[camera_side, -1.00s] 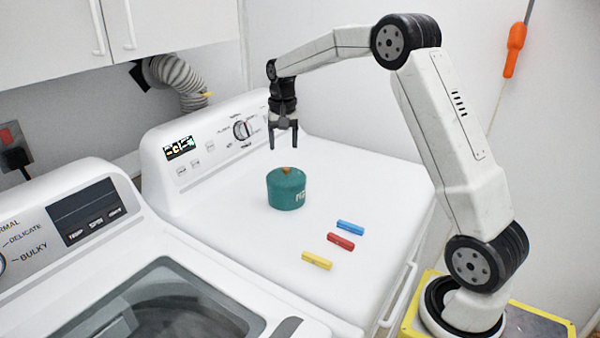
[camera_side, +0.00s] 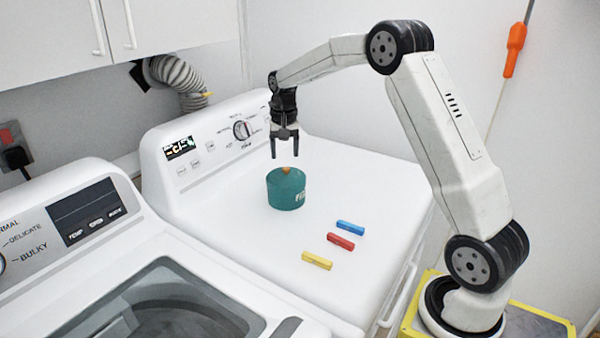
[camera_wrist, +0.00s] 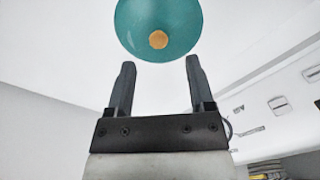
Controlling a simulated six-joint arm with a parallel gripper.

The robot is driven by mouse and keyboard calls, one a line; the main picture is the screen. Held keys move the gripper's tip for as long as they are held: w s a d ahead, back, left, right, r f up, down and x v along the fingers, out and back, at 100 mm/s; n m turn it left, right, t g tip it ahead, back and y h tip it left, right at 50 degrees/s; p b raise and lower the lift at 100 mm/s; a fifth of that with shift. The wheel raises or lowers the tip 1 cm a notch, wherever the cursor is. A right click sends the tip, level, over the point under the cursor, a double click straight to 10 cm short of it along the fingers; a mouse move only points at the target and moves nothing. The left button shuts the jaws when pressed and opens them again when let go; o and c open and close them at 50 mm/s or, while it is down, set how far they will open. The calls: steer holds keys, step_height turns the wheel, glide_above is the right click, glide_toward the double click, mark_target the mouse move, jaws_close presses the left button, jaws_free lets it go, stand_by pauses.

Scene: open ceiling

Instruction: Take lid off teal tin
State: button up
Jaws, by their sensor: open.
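The teal tin (camera_side: 286,192) stands upright on the white machine top, with its lid on. The lid carries a small orange-tan knob (camera_side: 286,170). In the wrist view the round teal lid (camera_wrist: 158,18) fills the top middle, and its knob (camera_wrist: 158,40) lies beyond the fingertips, roughly midway between them. My gripper (camera_side: 285,156) is open and empty, pointing down just above the tin. In the wrist view my gripper's two fingers (camera_wrist: 160,62) are apart with nothing between them.
Blue (camera_side: 350,228), red (camera_side: 341,242) and yellow (camera_side: 316,261) blocks lie right and in front of the tin. The machine's raised control panel (camera_side: 215,147) stands behind the tin. The white top (camera_side: 365,180) right of the tin is clear.

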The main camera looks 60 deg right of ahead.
mark_target(286, 168)
steer(key=shift+f, duration=2.3)
jaws_close()
